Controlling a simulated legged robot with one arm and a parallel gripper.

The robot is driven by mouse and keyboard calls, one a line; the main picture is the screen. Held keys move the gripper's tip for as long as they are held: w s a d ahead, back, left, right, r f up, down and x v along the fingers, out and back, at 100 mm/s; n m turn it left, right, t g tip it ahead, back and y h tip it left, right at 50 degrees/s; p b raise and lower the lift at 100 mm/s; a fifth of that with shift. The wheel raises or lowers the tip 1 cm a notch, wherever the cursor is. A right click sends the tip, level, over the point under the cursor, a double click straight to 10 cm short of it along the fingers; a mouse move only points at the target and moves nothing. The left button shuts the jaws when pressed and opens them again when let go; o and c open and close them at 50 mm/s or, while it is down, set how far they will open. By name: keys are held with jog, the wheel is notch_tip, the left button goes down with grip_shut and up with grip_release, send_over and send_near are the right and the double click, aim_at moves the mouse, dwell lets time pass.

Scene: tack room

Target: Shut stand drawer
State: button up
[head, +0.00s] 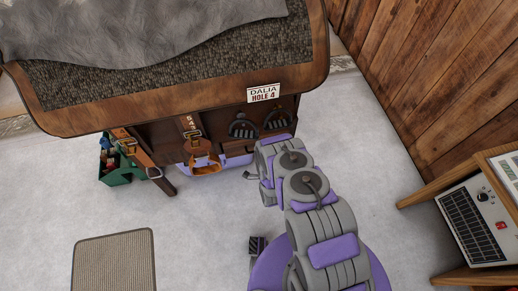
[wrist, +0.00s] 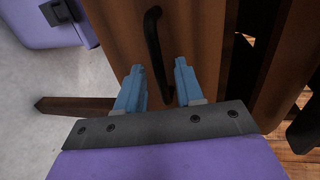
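In the wrist view my gripper (wrist: 159,67) has its two blue fingers apart. A black bar handle (wrist: 152,42) on a brown wooden front (wrist: 120,32) shows between the fingers; I cannot tell whether they touch it. That front looks like the stand's drawer, but how far it stands out is unclear. In the head view the brown stand (head: 155,138) has a dark textured top (head: 170,80) and a "DALIA HOLE 4" sign (head: 263,93).
A purple case (wrist: 45,25) stands on the floor left of the wooden front. A green box (head: 118,170) and hanging straps (head: 150,165) are at the stand's left. A mat (head: 113,262) lies front left. A shelf with a grey heater-like box (head: 472,222) is at right.

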jog(key=shift+a+f, duration=0.1)
jog(key=shift+a, duration=0.3)
jog(key=shift+d, duration=0.5)
jog(key=c, duration=0.6)
grip_shut()
jog(key=shift+a, duration=0.25)
jog(key=shift+s+a, duration=0.1)
